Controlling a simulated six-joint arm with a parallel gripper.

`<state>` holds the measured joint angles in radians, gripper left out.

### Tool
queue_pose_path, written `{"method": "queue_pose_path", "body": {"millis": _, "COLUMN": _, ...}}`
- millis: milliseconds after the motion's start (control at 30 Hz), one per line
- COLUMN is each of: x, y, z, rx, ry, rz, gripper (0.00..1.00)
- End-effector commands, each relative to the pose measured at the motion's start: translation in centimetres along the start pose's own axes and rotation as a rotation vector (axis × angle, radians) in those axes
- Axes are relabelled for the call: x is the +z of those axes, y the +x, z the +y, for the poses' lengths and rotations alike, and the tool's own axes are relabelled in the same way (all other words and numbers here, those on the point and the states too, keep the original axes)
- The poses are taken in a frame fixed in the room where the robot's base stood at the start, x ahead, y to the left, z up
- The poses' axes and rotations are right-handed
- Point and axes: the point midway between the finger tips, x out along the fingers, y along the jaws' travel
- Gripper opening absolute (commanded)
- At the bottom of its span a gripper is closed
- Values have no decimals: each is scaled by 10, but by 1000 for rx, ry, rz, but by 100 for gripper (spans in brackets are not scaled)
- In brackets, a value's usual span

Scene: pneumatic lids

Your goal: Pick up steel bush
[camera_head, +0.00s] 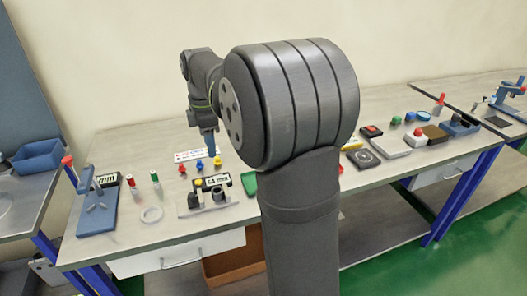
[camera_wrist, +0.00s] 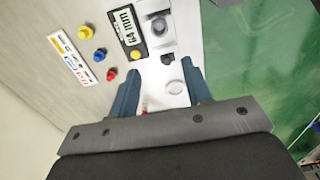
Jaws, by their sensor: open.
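My gripper (camera_head: 209,152) points down above the left table, over the area of small parts. In the wrist view my gripper (camera_wrist: 160,67) is open, with its two blue fingers apart and nothing clasped. A pale round metal piece (camera_wrist: 177,87), which looks like the steel bush, lies on a light plate between the fingers, nearer the right one. A small dark grey piece (camera_wrist: 167,59) and a ringed grey block (camera_wrist: 159,27) stand farther up the same plate. In the head view I cannot tell for sure which small part is the bush.
A display block (camera_wrist: 126,24) marked 64 mm with a yellow knob stands beside the plate. Red, blue and yellow knobs (camera_wrist: 111,74) stand by a label strip (camera_wrist: 70,58).

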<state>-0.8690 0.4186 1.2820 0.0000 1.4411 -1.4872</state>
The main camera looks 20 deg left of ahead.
Motion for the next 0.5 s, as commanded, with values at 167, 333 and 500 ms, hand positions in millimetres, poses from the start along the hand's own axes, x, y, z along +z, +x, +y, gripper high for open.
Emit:
{"method": "queue_pose_path", "body": {"millis": 167, "x": 0, "y": 0, "z": 0, "rx": 0, "ry": 0, "rz": 0, "gripper": 45}}
{"method": "queue_pose_path", "body": {"millis": 333, "x": -5, "y": 8, "z": 2, "rx": -2, "ry": 53, "rz": 0, "gripper": 45}}
{"method": "queue_pose_path", "body": {"millis": 500, "x": -6, "y": 23, "z": 2, "rx": -4, "ry": 77, "rz": -1, "gripper": 45}}
